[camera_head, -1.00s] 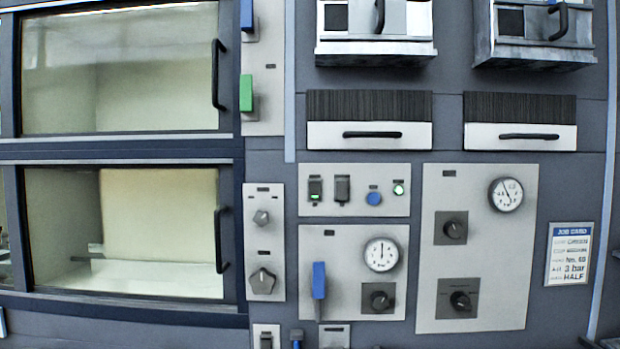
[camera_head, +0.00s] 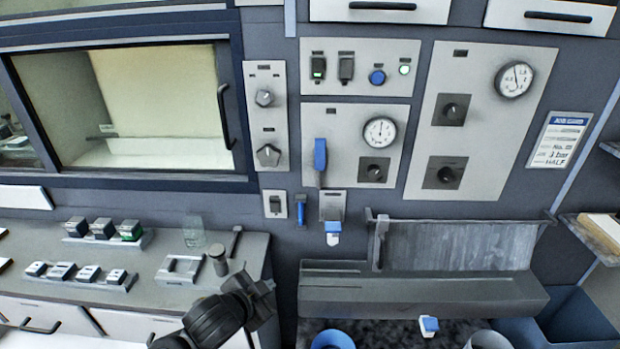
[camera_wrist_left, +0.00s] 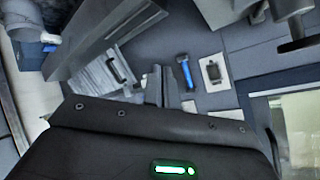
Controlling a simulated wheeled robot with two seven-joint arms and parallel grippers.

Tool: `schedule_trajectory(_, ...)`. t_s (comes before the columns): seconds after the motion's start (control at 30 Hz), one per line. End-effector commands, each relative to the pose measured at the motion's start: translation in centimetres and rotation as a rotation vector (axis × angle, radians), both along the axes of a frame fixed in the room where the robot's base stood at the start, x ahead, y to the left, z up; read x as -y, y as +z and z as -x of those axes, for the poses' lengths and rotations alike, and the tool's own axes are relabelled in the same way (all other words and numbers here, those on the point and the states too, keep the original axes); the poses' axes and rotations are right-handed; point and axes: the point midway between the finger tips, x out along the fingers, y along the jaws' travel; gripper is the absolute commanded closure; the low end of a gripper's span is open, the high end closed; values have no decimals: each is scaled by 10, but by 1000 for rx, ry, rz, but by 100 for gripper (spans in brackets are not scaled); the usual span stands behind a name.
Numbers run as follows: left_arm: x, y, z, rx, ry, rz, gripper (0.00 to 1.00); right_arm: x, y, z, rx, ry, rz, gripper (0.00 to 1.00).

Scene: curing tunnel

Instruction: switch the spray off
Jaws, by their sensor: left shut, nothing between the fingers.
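My left gripper (camera_head: 264,290) is at the lower middle of the head view, in front of the counter and below the wall panels. In the wrist view its fingers (camera_wrist_left: 160,86) are together and empty, apart from the wall. Beyond them are a small blue-handled valve (camera_wrist_left: 185,72) and a small switch plate (camera_wrist_left: 213,72). In the head view that valve (camera_head: 300,208) and switch (camera_head: 275,204) sit low on the wall. I cannot read which control is the spray's. My right gripper is out of view.
A counter (camera_head: 150,262) with small blocks is at left. A grey trough (camera_head: 420,293) juts out at right. A job card (camera_head: 558,140) hangs right.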

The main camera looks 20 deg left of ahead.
Motion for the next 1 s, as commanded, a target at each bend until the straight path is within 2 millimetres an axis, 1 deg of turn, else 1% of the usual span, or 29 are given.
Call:
schedule_trajectory(0.03, 1, 18, -17, 61, -35, -31, 100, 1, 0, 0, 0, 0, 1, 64)
schedule_trajectory(0.07, 2, 28, -26, 95, -56, -47, 100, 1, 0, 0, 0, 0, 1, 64)
schedule_trajectory(0.17, 6, 67, -56, 218, -134, -110, 100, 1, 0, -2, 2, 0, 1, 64)
schedule_trajectory(0.27, 10, 117, -85, 358, -223, -195, 100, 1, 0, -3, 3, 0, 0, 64)
schedule_trajectory(0.3, 12, 141, -97, 422, -265, -239, 100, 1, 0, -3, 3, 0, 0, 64)
schedule_trajectory(0.37, 14, 181, -113, 522, -331, -314, 100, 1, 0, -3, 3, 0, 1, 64)
schedule_trajectory(0.4, 15, 209, -122, 586, -375, -369, 100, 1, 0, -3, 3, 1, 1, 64)
schedule_trajectory(0.47, 14, 250, -132, 673, -434, -454, 100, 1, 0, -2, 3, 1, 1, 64)
schedule_trajectory(0.5, 13, 275, -136, 722, -472, -506, 100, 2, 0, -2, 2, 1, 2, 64)
schedule_trajectory(0.6, 7, 328, -140, 815, -542, -627, 100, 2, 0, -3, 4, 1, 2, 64)
schedule_trajectory(0.63, 5, 342, -140, 837, -558, -659, 100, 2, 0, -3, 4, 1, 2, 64)
schedule_trajectory(0.7, 0, 369, -139, 875, -590, -721, 100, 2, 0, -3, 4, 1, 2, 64)
schedule_trajectory(0.8, -7, 395, -136, 908, -619, -783, 100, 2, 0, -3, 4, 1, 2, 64)
schedule_trajectory(0.9, -11, 410, -133, 924, -634, -819, 100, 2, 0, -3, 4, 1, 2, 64)
schedule_trajectory(1.0, -12, 416, -132, 930, -640, -832, 100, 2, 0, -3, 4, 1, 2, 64)
